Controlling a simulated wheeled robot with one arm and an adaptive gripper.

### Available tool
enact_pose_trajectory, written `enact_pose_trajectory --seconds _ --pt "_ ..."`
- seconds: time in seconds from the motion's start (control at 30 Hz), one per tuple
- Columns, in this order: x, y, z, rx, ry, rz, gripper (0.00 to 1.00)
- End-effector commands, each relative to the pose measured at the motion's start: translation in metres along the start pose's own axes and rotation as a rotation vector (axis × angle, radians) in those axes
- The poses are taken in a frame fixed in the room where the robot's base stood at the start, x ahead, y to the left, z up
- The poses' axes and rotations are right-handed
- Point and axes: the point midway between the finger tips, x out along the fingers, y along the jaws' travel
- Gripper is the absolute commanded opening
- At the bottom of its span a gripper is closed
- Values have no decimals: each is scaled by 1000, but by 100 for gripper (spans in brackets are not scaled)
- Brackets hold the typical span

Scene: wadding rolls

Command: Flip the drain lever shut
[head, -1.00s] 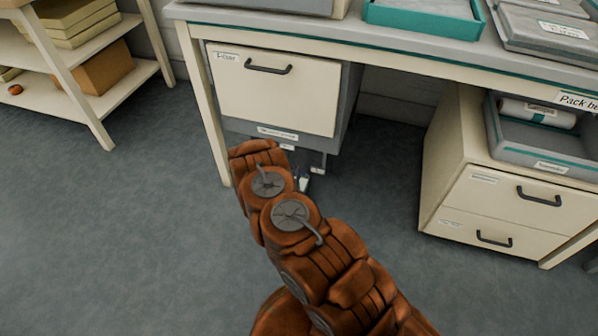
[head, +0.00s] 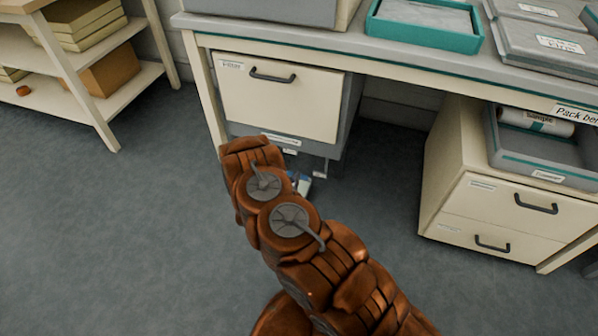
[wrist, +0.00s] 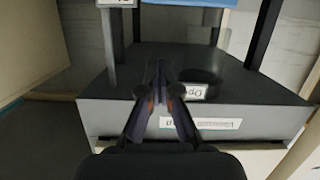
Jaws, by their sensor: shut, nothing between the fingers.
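My gripper (wrist: 160,78) is shut and empty in the wrist view, its two fingers close together in front of a grey unit (wrist: 100,112). In the head view my arm hides the gripper. The grey unit's underside or face is dark, with a small label starting "Op" (wrist: 194,92) right of the fingertips and a dark rounded part (wrist: 203,76) just behind that label. I cannot tell whether this part is the drain lever. A long white label (wrist: 208,123) is on the unit's edge. In the head view the unit (head: 333,150) sits below a cream drawer (head: 280,103).
A small blue and white item (head: 303,183) shows low beside my arm, partly hidden. The desk (head: 400,68) overhangs the unit. A cream drawer cabinet (head: 487,210) stands at the right and a shelf rack (head: 107,104) at the left. Open grey floor lies between.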

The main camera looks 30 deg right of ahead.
Motion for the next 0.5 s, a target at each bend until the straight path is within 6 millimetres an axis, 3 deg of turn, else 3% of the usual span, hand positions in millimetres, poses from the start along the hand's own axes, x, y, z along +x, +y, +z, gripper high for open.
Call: enact_pose_trajectory --seconds 0.2,0.5 --pt "-31 0 0 -1 -2 0 0" --pt "-45 1 0 1 1 0 0"
